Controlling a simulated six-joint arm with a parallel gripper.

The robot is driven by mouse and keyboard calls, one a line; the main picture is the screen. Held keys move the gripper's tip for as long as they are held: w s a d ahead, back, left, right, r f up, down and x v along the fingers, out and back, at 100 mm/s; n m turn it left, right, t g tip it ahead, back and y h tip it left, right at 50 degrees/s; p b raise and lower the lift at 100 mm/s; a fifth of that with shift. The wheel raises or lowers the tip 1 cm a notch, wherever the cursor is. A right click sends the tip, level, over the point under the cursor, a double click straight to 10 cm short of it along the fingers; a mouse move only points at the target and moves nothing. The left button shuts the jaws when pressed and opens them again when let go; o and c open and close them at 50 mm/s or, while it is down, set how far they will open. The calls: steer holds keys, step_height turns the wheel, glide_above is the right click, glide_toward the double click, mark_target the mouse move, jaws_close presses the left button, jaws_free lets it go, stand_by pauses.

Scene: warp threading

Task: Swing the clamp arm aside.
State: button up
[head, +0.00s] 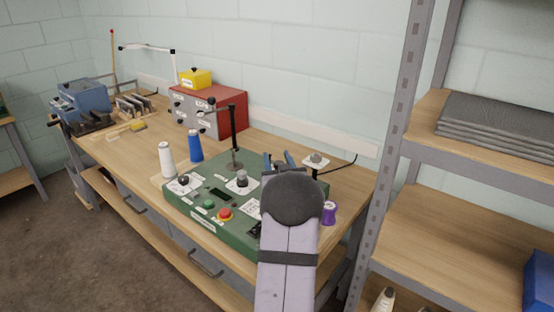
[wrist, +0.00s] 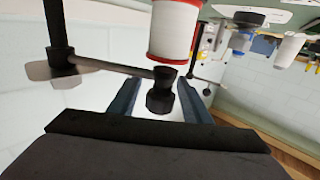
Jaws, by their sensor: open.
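The clamp arm (wrist: 118,69) shows in the wrist view as a thin grey bar running from a dark upright post (wrist: 56,25) to a black knob (wrist: 160,97). My gripper (wrist: 161,88) is open, with one blue finger on each side of the knob. I cannot tell whether either finger touches it. In the head view my gripper (head: 279,160) is over the far right part of the green machine (head: 212,222). My own arm hides much of that area, including the clamp bar. A pale spool with a red rim (wrist: 174,32) shows close to the knob.
A tall black post (head: 234,130) stands on the green machine left of my gripper. White (head: 166,160) and blue (head: 195,146) spools stand left of it, a purple spool (head: 329,213) to the right. A red-sided box (head: 225,112) is behind. A shelf upright (head: 392,140) rises at right.

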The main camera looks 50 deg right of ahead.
steer(key=b+v, duration=0.2)
steer(key=v, duration=0.5)
stand_by(0.3)
steer(key=shift+s+a, duration=0.1)
steer(key=shift+c, duration=0.2)
steer(key=shift+r, duration=0.2)
steer(key=c, duration=1.1)
steer(key=shift+w+r+h, duration=0.2)
steer(key=shift+w+h, duration=0.1)
steer(key=shift+w, duration=0.05)
jaws_close()
steer(key=w+r+n+g+h+p, duration=0.1)
steer(key=w+r+n+g+h, duration=0.35)
steer(key=w+r+h, duration=0.2)
steer(key=w+a+f+n+g+p, duration=0.1)
steer(key=w+a+f+n+g, duration=0.1)
steer(key=a+f+n+g, duration=0.2)
steer(key=a+f+g+y, duration=0.1)
steer(key=a+f+g, duration=0.2)
steer(key=a+g, duration=0.1)
steer(key=shift+g, duration=0.35)
